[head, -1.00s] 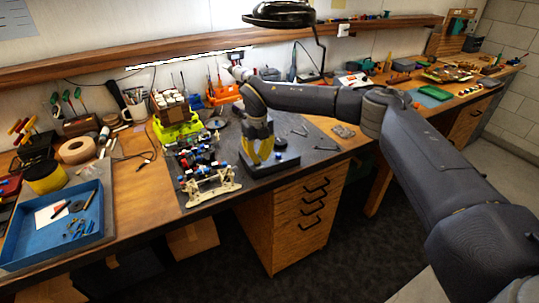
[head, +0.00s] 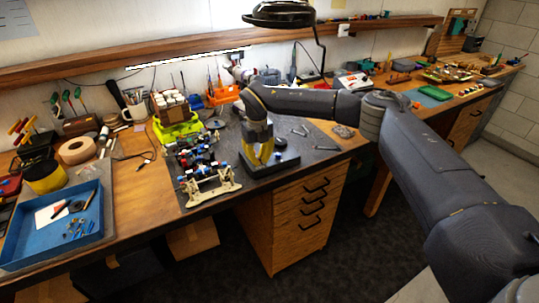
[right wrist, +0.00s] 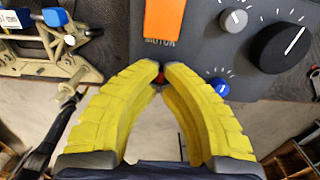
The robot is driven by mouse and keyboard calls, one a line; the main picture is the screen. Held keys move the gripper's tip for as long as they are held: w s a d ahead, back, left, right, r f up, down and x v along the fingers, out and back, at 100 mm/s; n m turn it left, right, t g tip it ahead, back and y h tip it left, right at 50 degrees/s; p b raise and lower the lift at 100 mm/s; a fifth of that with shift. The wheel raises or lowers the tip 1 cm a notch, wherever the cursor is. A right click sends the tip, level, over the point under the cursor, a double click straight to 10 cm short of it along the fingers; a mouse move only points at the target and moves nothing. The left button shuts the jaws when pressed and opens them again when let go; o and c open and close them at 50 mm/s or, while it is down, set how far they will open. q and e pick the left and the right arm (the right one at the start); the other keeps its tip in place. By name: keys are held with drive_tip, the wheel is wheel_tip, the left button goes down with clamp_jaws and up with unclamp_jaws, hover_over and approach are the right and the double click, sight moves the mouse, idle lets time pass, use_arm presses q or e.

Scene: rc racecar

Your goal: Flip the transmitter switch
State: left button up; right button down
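The transmitter is a dark grey box that stands on the bench mat in the head view (head: 284,166). In the right wrist view its panel (right wrist: 205,55) carries an orange plate (right wrist: 163,18) above the word MOTOR, and several knobs. A small red piece (right wrist: 160,78), possibly the switch tip, shows between my right fingertips. My right gripper (right wrist: 161,72) has its yellow fingers drawn together at the panel's near edge, just below the MOTOR label. It also shows over the box in the head view (head: 258,163). Contact with the red piece is unclear. My left gripper is out of view.
A racecar chassis (head: 207,184) sits just left of the transmitter. A blue tray (head: 92,232) lies at the left end. A large black knob (right wrist: 281,47), a grey knob (right wrist: 233,20) and a blue knob (right wrist: 219,87) are close by. Small tools lie right of the box.

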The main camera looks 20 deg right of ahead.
drive_tip(key=shift+f, duration=0.5)
idle(0.3)
drive_tip(key=shift+r, duration=3.5)
